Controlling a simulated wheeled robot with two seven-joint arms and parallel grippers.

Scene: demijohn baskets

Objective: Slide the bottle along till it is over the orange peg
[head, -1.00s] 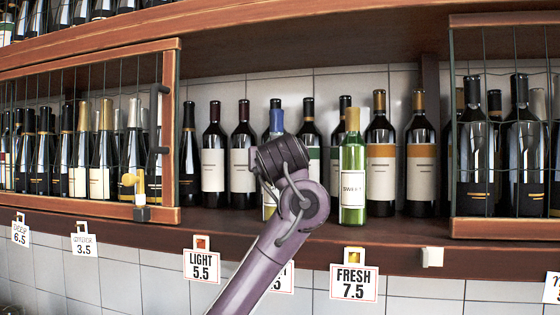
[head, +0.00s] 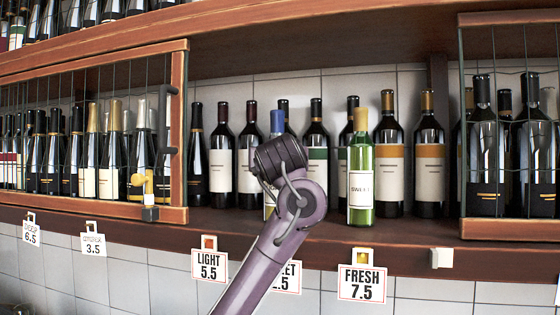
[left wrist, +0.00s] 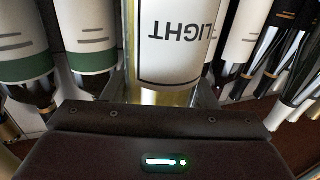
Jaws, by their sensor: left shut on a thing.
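The bottle with the blue capsule (head: 277,122) stands on the middle shelf, mostly hidden behind my left gripper (head: 281,157) in the head view. Its white label (left wrist: 180,45) reads LIGHT, upside down, in the left wrist view. My left gripper is shut on this bottle, with a finger on either side. A sliver of its yellowish lower body shows beside my arm. The orange peg (head: 208,242) is on the shelf's front edge above the LIGHT 5.5 tag, left of the held bottle. The bottle is apart from it, to the right. My right gripper is not in view.
A green bottle labelled SWEET (head: 361,180) stands right of the held one, above the FRESH 7.5 tag (head: 361,284). Dark wine bottles (head: 221,165) line the back. Wire-fronted frames (head: 180,120) close off both sides. The front shelf strip left of the gripper is clear.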

